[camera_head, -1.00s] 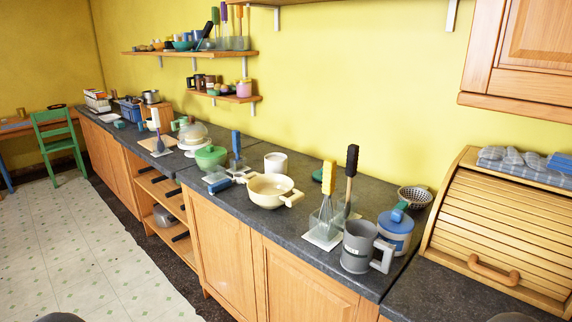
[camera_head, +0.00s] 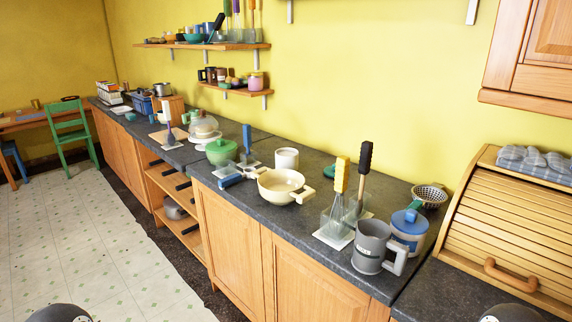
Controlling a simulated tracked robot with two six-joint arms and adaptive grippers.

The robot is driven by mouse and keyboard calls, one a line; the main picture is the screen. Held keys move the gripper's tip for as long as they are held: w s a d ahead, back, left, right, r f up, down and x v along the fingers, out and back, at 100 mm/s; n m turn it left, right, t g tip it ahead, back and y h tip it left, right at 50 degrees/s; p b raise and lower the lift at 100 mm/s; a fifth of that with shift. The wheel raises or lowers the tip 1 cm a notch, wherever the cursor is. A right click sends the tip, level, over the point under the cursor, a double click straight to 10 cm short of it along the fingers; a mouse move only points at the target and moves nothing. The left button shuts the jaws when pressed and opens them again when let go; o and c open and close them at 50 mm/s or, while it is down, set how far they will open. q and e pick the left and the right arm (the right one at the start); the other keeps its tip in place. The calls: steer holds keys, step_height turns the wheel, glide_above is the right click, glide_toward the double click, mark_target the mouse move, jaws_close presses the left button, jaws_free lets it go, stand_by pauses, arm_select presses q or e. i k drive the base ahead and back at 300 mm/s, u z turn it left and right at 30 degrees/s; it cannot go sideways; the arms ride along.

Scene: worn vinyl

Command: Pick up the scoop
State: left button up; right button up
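I cannot tell for sure which object is the scoop. A small blue-handled utensil (camera_head: 231,181) lies on the grey counter (camera_head: 318,172), left of the cream pan (camera_head: 281,186); its far end is too small to make out. A blue-handled utensil (camera_head: 247,140) stands upright in a clear holder behind it. A yellow-handled whisk (camera_head: 339,185) and a black-handled utensil (camera_head: 364,165) stand in clear holders farther right. Neither of my grippers is in view. Only dark rounded parts of mine show at the bottom edge.
A grey mug (camera_head: 370,247), a blue-lidded jar (camera_head: 409,229) and a strainer (camera_head: 429,195) crowd the counter's right end by the wooden bread box (camera_head: 513,221). A green-lidded bowl (camera_head: 221,151) and white canister (camera_head: 287,158) stand farther back. The floor (camera_head: 80,215) at left is clear.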

mark_target(226, 181)
steer(key=u, duration=0.05)
steer(key=k, duration=0.6)
steer(key=u, duration=0.4)
steer(key=i, duration=0.7)
steer(key=u, duration=0.9)
steer(key=i, duration=1.4)
steer(key=z, duration=0.45)
steer(key=i, duration=0.95)
steer(key=z, duration=0.6)
steer(key=k, duration=0.9)
steer(key=z, duration=0.2)
steer(key=i, duration=0.5)
